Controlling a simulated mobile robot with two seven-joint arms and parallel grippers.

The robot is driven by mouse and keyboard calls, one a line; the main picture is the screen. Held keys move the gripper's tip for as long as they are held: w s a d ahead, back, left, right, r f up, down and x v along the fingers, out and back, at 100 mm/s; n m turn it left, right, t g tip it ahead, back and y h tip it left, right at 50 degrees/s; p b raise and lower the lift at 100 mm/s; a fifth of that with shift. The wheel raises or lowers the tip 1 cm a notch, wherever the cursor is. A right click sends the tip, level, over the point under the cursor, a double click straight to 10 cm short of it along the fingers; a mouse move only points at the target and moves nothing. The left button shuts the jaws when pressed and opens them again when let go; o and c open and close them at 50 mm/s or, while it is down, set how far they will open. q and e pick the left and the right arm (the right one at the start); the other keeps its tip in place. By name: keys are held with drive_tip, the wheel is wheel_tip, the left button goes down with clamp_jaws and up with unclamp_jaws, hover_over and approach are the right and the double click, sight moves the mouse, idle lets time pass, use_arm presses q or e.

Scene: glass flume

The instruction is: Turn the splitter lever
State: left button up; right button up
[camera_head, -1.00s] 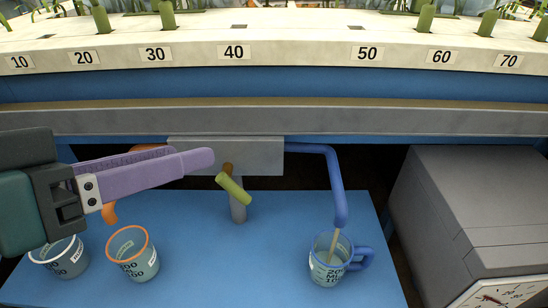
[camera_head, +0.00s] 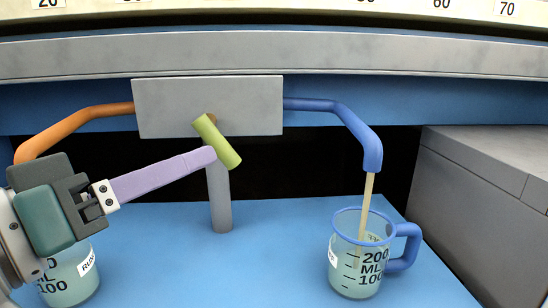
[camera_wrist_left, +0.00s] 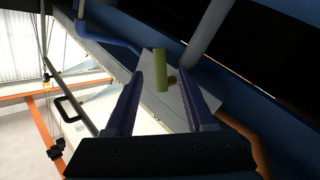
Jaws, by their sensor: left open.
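The splitter lever (camera_head: 217,142) is a short yellow-green bar on the front of a grey splitter box (camera_head: 240,95). It is tilted, upper end left and lower end right. My left gripper (camera_head: 206,157) reaches in from the left, its lilac fingertips at the lever in the head view. In the left wrist view the lever (camera_wrist_left: 160,72) shows between the open fingers; contact cannot be told. An orange pipe (camera_head: 75,128) leaves the box left, a blue pipe (camera_head: 340,115) right. A pale stream runs from the blue pipe into a blue-handled measuring cup (camera_head: 350,262).
A grey post (camera_head: 219,200) stands below the box. Another measuring cup (camera_head: 75,280) is at lower left, partly hidden by my left gripper. A grey cabinet (camera_head: 480,190) stands right. The blue bench top (camera_head: 270,260) is clear in the middle. A grey rail (camera_head: 380,55) runs above.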

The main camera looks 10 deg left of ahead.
sight(225, 165)
use_arm(q)
drive_tip(key=b+x, duration=0.1)
drive_tip(key=x, duration=0.6)
clamp_jaws()
idle(0.3)
